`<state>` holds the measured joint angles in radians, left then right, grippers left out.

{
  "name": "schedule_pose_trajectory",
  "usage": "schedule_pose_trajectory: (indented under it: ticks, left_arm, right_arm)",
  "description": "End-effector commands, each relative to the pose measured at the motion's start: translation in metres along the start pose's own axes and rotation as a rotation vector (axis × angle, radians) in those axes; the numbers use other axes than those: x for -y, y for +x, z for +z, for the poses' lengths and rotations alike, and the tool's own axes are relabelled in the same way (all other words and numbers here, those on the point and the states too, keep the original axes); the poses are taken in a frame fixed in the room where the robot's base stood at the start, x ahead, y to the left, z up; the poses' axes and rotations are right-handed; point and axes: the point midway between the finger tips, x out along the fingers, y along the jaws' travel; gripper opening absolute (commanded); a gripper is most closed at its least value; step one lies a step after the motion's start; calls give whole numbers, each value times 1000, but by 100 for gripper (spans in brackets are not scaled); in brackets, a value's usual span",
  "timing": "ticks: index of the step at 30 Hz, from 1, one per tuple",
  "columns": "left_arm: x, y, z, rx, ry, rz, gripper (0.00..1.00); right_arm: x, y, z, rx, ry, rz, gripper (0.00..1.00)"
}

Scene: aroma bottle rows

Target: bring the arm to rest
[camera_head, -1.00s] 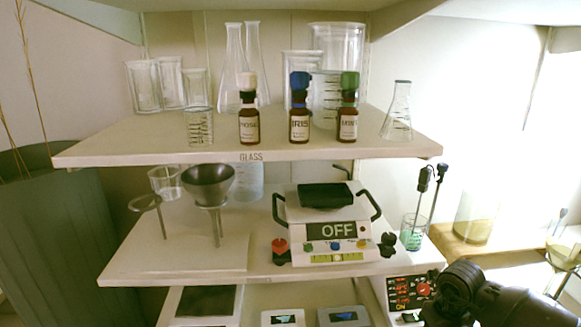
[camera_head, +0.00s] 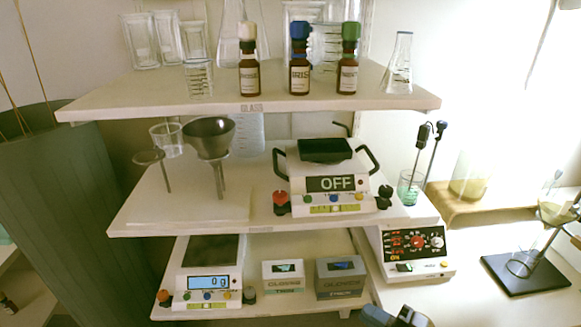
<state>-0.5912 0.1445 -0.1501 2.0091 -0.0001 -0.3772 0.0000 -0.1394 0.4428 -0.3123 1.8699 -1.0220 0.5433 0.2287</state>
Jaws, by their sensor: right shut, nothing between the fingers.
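My right gripper (camera_head: 394,317) shows only in part at the bottom edge of the head view, right of centre. It is shut and empty, below and in front of the shelves, apart from the bottles. My left gripper is not in view. On the top shelf (camera_head: 150,101) three brown bottles stand upright in a row: a white-capped one (camera_head: 249,77), a blue-capped one labelled IRIS (camera_head: 299,76) and a green-capped one (camera_head: 347,76).
A flask (camera_head: 398,66) and beakers share the top shelf. The middle shelf holds a dark bowl (camera_head: 209,136) and a device reading OFF (camera_head: 331,184). A scale (camera_head: 208,283) and two boxes (camera_head: 284,277) sit below. A control unit (camera_head: 414,249) stands right.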

Motion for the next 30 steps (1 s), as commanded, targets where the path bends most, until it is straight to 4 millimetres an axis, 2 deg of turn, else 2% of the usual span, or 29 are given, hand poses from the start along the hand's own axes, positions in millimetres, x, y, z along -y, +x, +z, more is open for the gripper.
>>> schedule_pose_trajectory:
  ticks: [4, 7, 12, 15, 18, 23, 30]
  left_arm:
    - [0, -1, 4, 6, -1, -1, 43]
    - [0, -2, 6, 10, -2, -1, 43]
    - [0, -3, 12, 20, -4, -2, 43]
    - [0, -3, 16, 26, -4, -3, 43]
    - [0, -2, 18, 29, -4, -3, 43]
    - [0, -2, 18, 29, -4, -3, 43]
    - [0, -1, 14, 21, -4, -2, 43]
  right_arm:
    - [4, -33, 19, 268, 259, 190, 0]
    - [17, -62, 34, 457, 439, 283, 0]
    - [59, -119, 45, 770, 759, 373, 0]
    - [87, -148, 41, 915, 929, 391, 0]
    - [110, -168, 34, 1017, 1062, 392, 0]
    - [128, -183, 25, 1091, 1174, 385, 0]
    - [131, -185, 24, 1101, 1188, 382, 0]
